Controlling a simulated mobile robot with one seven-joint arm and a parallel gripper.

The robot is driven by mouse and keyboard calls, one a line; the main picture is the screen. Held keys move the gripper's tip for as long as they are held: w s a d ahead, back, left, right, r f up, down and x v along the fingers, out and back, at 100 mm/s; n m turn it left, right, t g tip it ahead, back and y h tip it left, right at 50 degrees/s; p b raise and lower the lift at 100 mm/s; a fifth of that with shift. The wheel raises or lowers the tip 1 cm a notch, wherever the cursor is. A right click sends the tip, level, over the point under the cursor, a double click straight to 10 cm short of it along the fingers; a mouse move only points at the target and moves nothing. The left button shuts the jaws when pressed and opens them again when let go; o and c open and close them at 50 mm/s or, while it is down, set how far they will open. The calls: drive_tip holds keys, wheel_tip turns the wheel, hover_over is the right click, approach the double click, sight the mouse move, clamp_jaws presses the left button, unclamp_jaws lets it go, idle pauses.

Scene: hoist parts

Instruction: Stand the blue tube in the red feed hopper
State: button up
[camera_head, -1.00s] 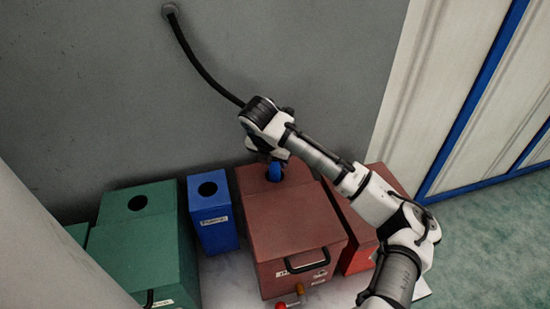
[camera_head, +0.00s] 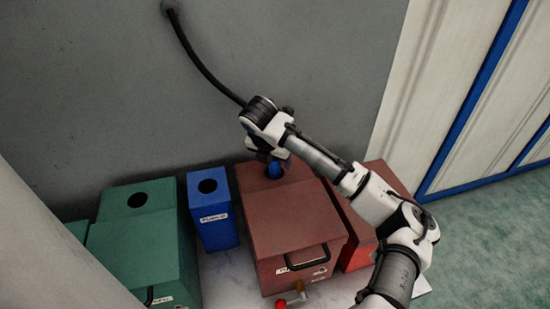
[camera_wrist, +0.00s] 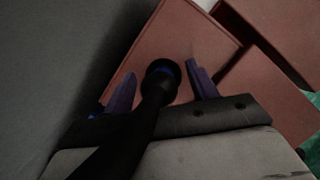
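The red feed hopper (camera_head: 299,222) is a brownish-red box with a black handle on its front. The blue tube (camera_head: 274,169) shows as a small blue patch under my gripper, at the raised back part of the hopper. How deep it sits in the opening is hidden. In the wrist view, a black hose (camera_wrist: 146,118) leads to a dark collar with a little blue showing, above the red top. My gripper (camera_wrist: 160,82) has its two purple fingers spread on either side of the collar, with gaps visible on both sides.
A narrow blue box (camera_head: 216,228) stands left of the hopper and a green box (camera_head: 150,245) further left, both with round holes. Another red box (camera_head: 357,256) stands close on the right. The hose (camera_head: 207,66) runs from the grey wall. A red-knobbed fitting (camera_head: 283,303) sticks out in front.

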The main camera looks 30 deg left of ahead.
drive_tip(key=v, duration=1.3)
drive_tip(key=shift+r+b, duration=0.4)
drive_tip(key=shift+b, duration=0.05)
drive_tip(key=shift+s, duration=0.15)
